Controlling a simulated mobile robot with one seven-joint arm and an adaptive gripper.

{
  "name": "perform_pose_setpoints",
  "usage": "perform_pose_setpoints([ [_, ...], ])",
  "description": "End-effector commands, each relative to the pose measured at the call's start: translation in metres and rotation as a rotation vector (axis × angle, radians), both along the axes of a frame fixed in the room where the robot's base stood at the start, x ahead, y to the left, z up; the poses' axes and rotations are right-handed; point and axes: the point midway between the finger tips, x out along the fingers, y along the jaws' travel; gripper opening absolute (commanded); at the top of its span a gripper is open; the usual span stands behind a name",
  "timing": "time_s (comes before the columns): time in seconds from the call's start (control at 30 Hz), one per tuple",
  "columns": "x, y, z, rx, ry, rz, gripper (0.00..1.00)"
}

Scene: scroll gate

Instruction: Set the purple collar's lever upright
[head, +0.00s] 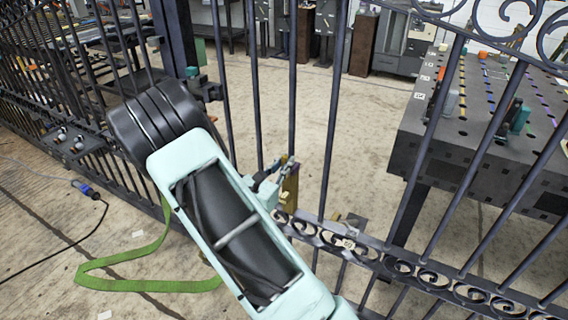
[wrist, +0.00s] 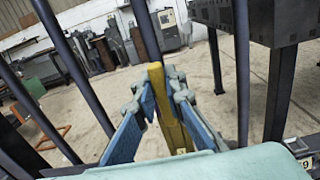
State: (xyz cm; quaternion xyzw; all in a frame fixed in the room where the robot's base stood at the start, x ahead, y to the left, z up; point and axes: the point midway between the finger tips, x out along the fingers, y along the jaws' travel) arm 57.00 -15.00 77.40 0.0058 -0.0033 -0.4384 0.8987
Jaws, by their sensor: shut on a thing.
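My gripper (head: 272,182) is at the bars of the dark scroll gate (head: 328,140), near the middle of the head view. It is shut on an upright yellow bar (wrist: 157,80), seen between the blue finger pads in the wrist view. The bar also shows as a yellow-brown piece (head: 291,187) beside the fingers in the head view. It looks close to upright, with its lower part hidden by my gripper and wrist.
Gate bars stand close on both sides of my gripper, with a scrollwork rail (head: 350,246) below. Behind the gate at right is a dark perforated workbench (head: 420,150). A green strap (head: 150,284) and a blue cable plug (head: 86,189) lie on the floor at left.

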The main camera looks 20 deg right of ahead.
Motion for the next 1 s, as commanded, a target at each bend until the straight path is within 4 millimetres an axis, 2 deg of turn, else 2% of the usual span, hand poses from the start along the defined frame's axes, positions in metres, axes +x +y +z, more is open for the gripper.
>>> perform_pose_setpoints([
  [0.27, -0.001, 0.0, -0.002, 0.005, 0.0, -0.001, 0.0],
  [0.3, -0.001, 0.0, -0.002, 0.005, 0.0, -0.001, 0.14],
  [0.43, -0.001, 0.0, -0.001, 0.004, 0.0, -0.001, 0.29],
  [0.77, -0.002, 0.003, 0.0, 0.003, 0.0, 0.0, 0.29],
  [0.87, -0.007, 0.012, 0.0, 0.003, 0.0, 0.003, 0.29],
  [1.0, -0.024, 0.033, -0.001, 0.004, 0.0, 0.005, 0.29],
])
